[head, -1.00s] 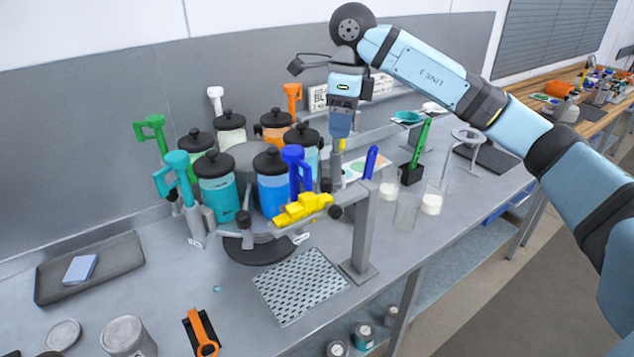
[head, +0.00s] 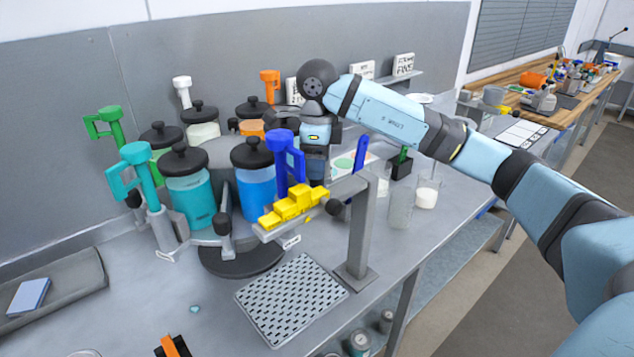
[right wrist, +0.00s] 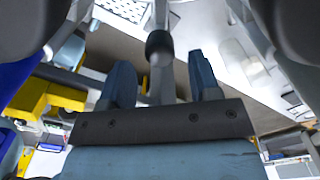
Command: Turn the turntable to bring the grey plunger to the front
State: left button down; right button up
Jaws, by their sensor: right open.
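The turntable (head: 240,262) has a dark round base and carries several black-lidded jars. A teal jar (head: 188,197) and a blue jar (head: 256,185) face the front. A pale grey-white plunger handle (head: 182,90) stands at the back left, behind the white jar (head: 203,130); its lower part is hidden. Teal (head: 133,170), green (head: 106,124), blue (head: 287,155) and orange (head: 269,82) plungers stand around the rim. My right gripper (right wrist: 160,62) is open, pointing down right of the blue plunger; a dark round knob (right wrist: 159,45) shows between its fingers. Whether they touch is unclear. My left gripper is out of view.
A grey post (head: 358,235) with a yellow stepped block (head: 293,207) on its arm stands close in front of the turntable. A perforated mat (head: 290,298) lies before it. Clear beakers (head: 401,205) stand to the right. A dark tray (head: 75,275) with a blue block lies left.

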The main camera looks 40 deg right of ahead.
aim_at(317, 183)
jog(key=shift+f, duration=2.75)
